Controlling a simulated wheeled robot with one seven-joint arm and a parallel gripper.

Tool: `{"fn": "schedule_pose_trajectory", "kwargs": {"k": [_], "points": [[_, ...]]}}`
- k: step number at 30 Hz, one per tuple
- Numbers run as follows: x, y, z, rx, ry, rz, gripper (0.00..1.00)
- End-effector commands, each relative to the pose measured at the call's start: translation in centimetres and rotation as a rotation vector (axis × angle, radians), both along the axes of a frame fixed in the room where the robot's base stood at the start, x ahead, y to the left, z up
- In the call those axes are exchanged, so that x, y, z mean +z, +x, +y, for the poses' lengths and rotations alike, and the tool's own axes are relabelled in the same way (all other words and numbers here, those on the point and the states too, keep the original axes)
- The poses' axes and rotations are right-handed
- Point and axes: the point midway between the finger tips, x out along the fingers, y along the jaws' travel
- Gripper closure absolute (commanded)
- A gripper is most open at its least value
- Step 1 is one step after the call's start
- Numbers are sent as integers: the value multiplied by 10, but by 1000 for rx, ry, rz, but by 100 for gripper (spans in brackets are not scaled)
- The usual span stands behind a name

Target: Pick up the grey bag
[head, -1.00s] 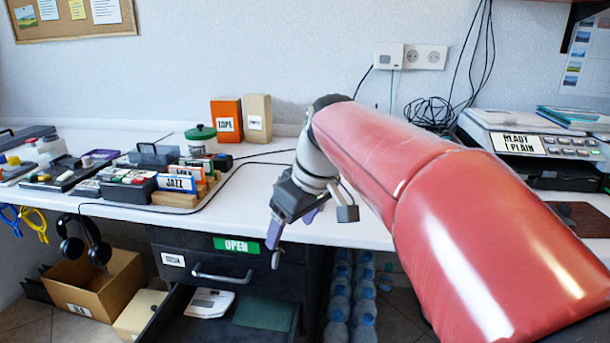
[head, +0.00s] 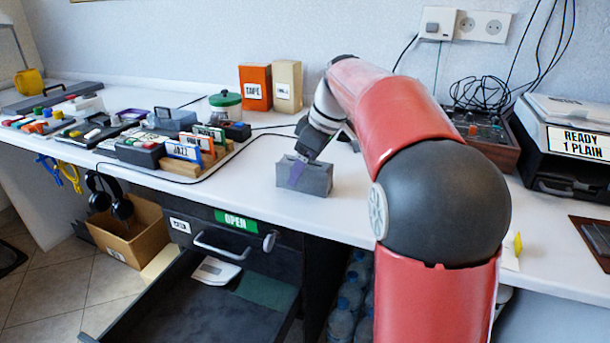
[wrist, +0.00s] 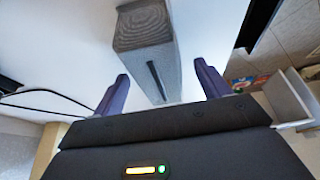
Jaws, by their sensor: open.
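The grey bag (head: 318,181) is a box-shaped grey block standing on the white worktop near its front edge. It also shows in the wrist view (wrist: 146,42), with a dark slot along one face and a patterned end. My gripper (head: 297,174) is at the bag, one purple finger showing in front of its face. In the wrist view my gripper (wrist: 160,72) is open, with the bag between and beyond its two purple fingers. I cannot tell whether the fingers touch the bag.
Left of the bag is a tray of labelled cards and boxes (head: 183,151). An orange box (head: 255,88) and a beige box (head: 288,86) stand behind. An open drawer (head: 228,249) is below. A printer (head: 580,130) stands at the right.

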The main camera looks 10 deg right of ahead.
Motion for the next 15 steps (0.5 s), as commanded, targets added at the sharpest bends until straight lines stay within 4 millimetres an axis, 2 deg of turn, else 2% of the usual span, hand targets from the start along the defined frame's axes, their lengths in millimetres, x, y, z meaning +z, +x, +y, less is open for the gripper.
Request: {"fn": "schedule_pose_trajectory", "kwargs": {"k": [4,15], "points": [[-16,4,5,0,0,0,25],[-19,5,6,0,-1,-1,25]]}}
